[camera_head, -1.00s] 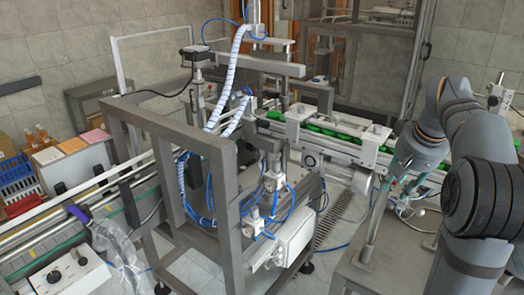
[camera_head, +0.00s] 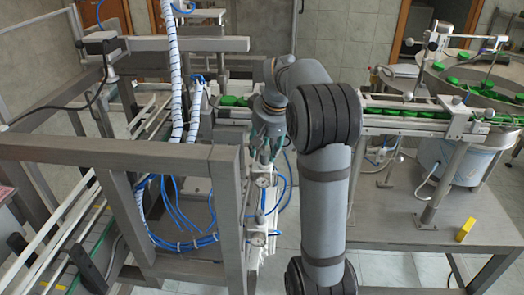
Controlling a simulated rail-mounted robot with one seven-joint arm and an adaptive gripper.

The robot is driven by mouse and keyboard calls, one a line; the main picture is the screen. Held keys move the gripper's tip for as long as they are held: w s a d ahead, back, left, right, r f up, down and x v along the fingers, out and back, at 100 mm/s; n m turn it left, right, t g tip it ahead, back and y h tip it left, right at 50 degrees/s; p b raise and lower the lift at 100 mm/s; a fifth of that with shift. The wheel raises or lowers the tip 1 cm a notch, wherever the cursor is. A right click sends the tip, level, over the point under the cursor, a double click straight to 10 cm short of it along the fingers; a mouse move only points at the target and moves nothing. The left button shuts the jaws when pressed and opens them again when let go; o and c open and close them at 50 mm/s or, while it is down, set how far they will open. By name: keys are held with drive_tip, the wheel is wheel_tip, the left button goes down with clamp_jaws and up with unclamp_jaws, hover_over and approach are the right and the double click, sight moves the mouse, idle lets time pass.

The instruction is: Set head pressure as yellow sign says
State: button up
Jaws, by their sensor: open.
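My gripper (camera_head: 266,152) is open and points down at the front right of the grey machine frame. It is just above a small round gauge (camera_head: 263,181) on the pneumatic assembly; I cannot tell whether they touch. A second round gauge (camera_head: 258,240) sits lower, with blue hoses around it. The dial readings are too small to read, and I cannot tell which one is for the head. A small yellow block (camera_head: 465,229) stands on the grey table at the right; I see no readable writing on it. No other yellow sign is clear.
The thick grey frame (camera_head: 225,200) stands close to the left of my gripper. Blue hoses (camera_head: 165,215) hang inside it. A conveyor with green caps (camera_head: 400,112) runs behind my arm to a round feeder bowl (camera_head: 485,75). The grey table (camera_head: 410,205) is mostly clear.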

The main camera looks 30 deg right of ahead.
drive_tip(key=shift+w+d+f, duration=0.1)
drive_tip(key=shift+d+f, duration=0.25)
drive_tip(key=shift+f, duration=0.35)
drive_tip(key=shift+w+f, duration=0.1)
drive_tip(key=shift+f, duration=0.05)
drive_tip(key=shift+a, duration=0.15)
drive_tip(key=shift+c, duration=1.3)
drive_tip(key=c, duration=0.7)
clamp_jaws()
